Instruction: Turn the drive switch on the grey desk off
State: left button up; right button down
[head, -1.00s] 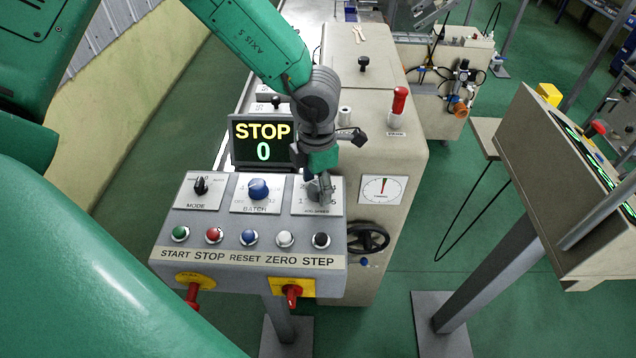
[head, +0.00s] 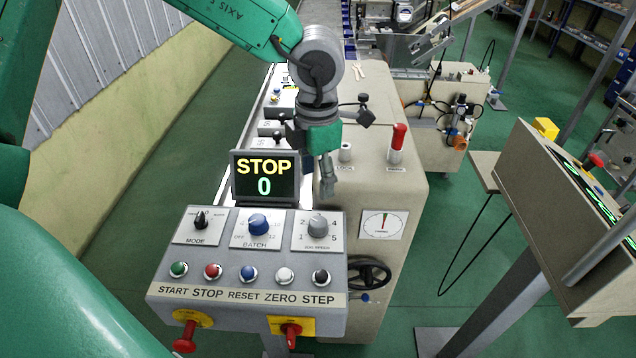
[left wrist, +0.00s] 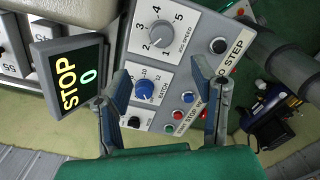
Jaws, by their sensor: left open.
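The grey desk (head: 165,280) has a sloped panel. My right gripper is not in view.
The display (head: 264,178) reads STOP 0. The panel carries the MODE knob (head: 201,220), blue BATCH knob (head: 258,224) and a row of push buttons. A beige machine (head: 390,260) with a black handwheel (head: 368,273) stands behind. Another console (head: 560,230) stands at right.

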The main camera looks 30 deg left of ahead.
aim_at(292, 330)
jog(key=k+l, duration=0.8)
jog(key=k, duration=0.05)
